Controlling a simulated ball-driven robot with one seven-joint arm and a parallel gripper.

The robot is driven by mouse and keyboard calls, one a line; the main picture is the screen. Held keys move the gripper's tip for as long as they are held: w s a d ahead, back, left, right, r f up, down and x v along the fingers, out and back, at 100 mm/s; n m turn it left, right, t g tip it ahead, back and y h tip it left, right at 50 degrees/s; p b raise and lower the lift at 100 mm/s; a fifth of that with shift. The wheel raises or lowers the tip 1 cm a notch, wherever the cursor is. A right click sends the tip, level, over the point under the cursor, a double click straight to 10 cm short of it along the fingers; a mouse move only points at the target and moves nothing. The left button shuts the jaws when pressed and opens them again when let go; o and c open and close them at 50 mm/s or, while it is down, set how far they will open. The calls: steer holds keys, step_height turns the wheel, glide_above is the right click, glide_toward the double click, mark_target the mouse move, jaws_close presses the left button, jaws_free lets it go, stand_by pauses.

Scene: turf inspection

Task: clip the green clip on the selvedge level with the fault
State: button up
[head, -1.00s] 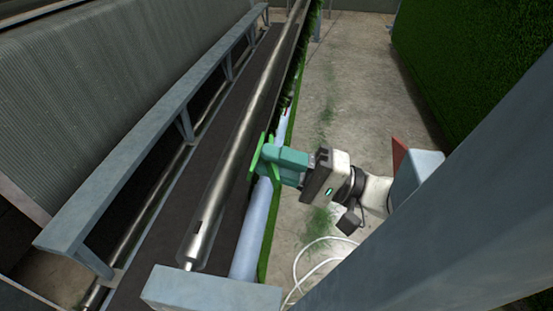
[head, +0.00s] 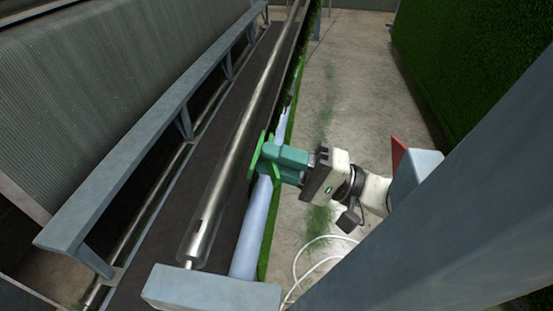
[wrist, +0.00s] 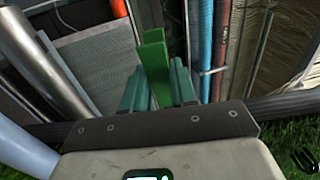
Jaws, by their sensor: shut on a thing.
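My gripper (head: 272,160), with teal fingers, is shut on the green clip (head: 256,155) beside the long steel roller. In the wrist view the clip (wrist: 154,58) stands upright between the two teal fingers (wrist: 158,82), its far end sticking out beyond them. In the head view the clip is over the gap between the steel roller and the pale blue tube; I cannot tell whether it touches either. A strip of green turf edge (head: 268,236) shows along the tube's right side. I cannot make out the fault.
The steel roller (head: 238,140) and pale blue tube (head: 254,232) run lengthwise left of my gripper. A grey rail (head: 150,150) lies farther left. A grey block (head: 210,290) is at the near end. Concrete floor (head: 345,90) is open to the right, with a white cable (head: 297,262) on it.

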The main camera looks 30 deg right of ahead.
steer(key=shift+w+d, duration=0.8)
steer(key=shift+w, duration=0.3)
steer(key=shift+w+d, duration=0.8)
steer(key=shift+w, duration=0.3)
stand_by(2.2)
steer(key=shift+d, duration=0.15)
stand_by(0.9)
steer(key=o, duration=0.9)
steer(key=b+v, duration=0.2)
steer(key=v, duration=0.8)
steer(key=shift+s+d+f, duration=0.1)
steer(key=shift+s+d, duration=0.15)
steer(key=shift+d, duration=0.05)
